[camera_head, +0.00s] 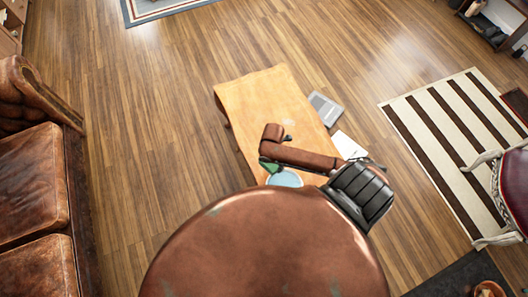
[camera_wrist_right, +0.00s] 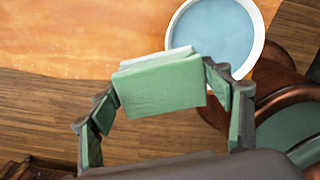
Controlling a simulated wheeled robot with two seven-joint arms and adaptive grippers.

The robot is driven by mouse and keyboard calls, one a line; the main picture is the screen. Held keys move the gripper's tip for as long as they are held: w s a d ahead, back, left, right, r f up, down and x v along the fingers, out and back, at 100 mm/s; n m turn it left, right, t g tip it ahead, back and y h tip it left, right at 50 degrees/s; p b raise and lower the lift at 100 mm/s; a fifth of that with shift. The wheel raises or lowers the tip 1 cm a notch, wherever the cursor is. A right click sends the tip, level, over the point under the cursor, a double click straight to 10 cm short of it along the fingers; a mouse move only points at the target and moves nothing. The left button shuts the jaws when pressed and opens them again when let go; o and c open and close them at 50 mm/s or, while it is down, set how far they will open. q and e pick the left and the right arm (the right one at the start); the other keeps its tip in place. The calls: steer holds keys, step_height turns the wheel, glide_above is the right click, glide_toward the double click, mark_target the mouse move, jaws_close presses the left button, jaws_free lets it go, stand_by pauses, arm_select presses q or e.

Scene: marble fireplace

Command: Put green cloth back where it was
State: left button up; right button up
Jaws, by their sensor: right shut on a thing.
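My right gripper (camera_wrist_right: 165,105) is shut on the green cloth (camera_wrist_right: 160,85), a small folded, block-like piece with a pale edge behind it. In the head view, a bit of green shows at the end of my right arm, over the low wooden table (camera_head: 247,93). The cloth is hard to tell from the green finger pads there. A white-rimmed bowl with a light blue inside (camera_head: 285,179) is close beside the gripper. The bowl also shows in the wrist view (camera_wrist_right: 212,35), just beyond the cloth. My left gripper is not in view.
A grey book-like item (camera_head: 325,108) and a white sheet (camera_head: 348,145) lie at the table's right edge. A brown leather sofa (camera_head: 30,180) stands at left. A striped rug (camera_head: 450,140) and a red chair (camera_head: 513,190) are at right. Wooden floor around the table is open.

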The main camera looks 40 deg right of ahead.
steer(key=w+d+f+b, duration=0.1)
steer(key=w+f, duration=0.1)
steer(key=w, duration=0.1)
steer(key=w+d+f+b, duration=0.1)
steer(key=w+d+f, duration=0.1)
steer(key=w+f, duration=0.1)
steer(key=w+d+f+b, duration=0.1)
steer(key=w+f, duration=0.2)
steer(key=shift+w+d+b, duration=0.25)
steer(key=shift+w+b, duration=0.05)
steer(key=shift+w+d+f, duration=0.1)
steer(key=shift+w+f, duration=0.15)
steer(key=shift+f, duration=0.1)
step_height(320, 180, down, 3)
steer(key=shift+w+d+f+b, duration=0.1)
steer(key=shift+f+b, duration=0.1)
steer(key=shift+b, duration=0.5)
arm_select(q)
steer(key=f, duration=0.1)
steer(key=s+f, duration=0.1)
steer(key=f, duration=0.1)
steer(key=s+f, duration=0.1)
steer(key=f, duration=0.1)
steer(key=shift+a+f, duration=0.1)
arm_select(e)
steer(key=shift+r, duration=0.1)
steer(key=o, duration=0.6)
steer(key=shift+f, duration=0.2)
steer(key=o, duration=0.5)
